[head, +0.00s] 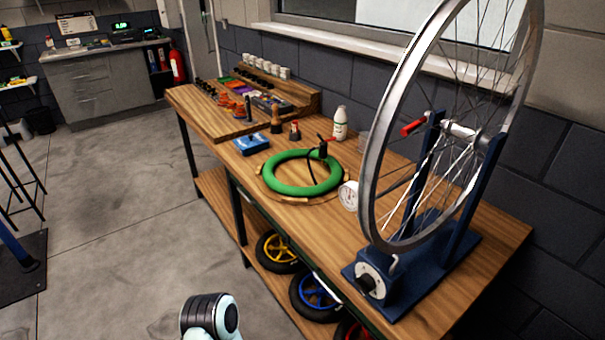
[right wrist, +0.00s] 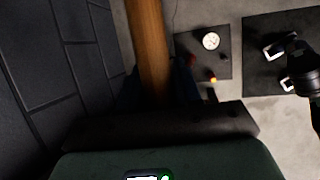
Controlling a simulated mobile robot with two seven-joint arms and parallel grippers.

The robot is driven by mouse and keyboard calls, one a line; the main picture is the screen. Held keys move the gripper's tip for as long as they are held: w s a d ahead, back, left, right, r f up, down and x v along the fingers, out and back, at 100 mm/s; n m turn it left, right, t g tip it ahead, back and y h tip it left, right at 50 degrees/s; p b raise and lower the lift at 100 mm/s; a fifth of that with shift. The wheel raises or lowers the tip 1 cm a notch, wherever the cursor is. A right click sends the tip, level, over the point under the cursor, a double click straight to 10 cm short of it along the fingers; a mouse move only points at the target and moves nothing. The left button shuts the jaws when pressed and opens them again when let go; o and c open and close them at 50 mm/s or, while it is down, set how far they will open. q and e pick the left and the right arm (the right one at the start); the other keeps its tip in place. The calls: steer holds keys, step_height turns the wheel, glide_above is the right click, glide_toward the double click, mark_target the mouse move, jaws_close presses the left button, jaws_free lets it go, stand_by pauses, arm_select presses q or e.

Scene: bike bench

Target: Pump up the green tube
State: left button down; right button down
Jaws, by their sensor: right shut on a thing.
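The green tube (head: 272,175) lies as a plump ring on a round wooden board (head: 262,192) on the workbench in the head view. A black fitting (head: 323,149) with a red lever stands at its far right side, with a dark hose curving inside the ring. I cannot tell whether it sits on the valve. A white dial gauge (head: 349,196) is just right of the tube. In the right wrist view my right gripper (right wrist: 155,95) is shut on a wooden bar (right wrist: 150,50) like a handle; its fingertips are mostly dark. My left gripper does not show.
A truing stand (head: 425,255) with a large wheel (head: 375,180) fills the bench's right. A white bottle (head: 340,125) and a blue box (head: 251,144) stand near the tube. The right wrist view shows a floor plate with a dial (right wrist: 211,41) and an unclear black object (right wrist: 300,65).

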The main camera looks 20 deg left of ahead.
steer(key=c, duration=0.7)
jaws_free()
steer(key=shift+s+f, duration=0.1)
steer(key=shift+f, duration=0.05)
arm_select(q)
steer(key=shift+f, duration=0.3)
